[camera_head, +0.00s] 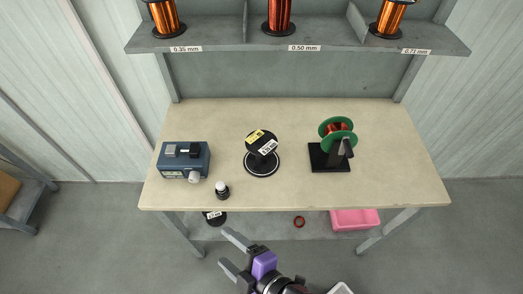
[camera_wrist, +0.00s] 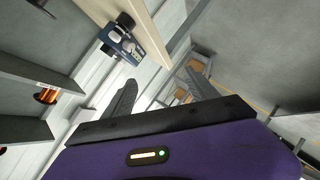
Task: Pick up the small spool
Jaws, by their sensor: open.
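Which spool counts as small is unclear. A small black spool with a white label (camera_head: 215,217) is under the bench's front edge, partly hidden by it. A larger black spool (camera_head: 262,160) with yellow and white labels stands mid-bench. A green-flanged spool with reddish wire (camera_head: 337,132) sits on a black stand at the right. My gripper (camera_head: 224,248) is open and empty in front of the bench, below and near the small black spool. In the wrist view my open fingers (camera_wrist: 158,80) have nothing between them.
Copper-wire spools (camera_head: 279,15) stand on the upper shelf (camera_head: 220,40). Below are a reddish ring (camera_head: 299,221) and pink bin (camera_head: 354,219). The wrist view also shows the blue device (camera_wrist: 120,42).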

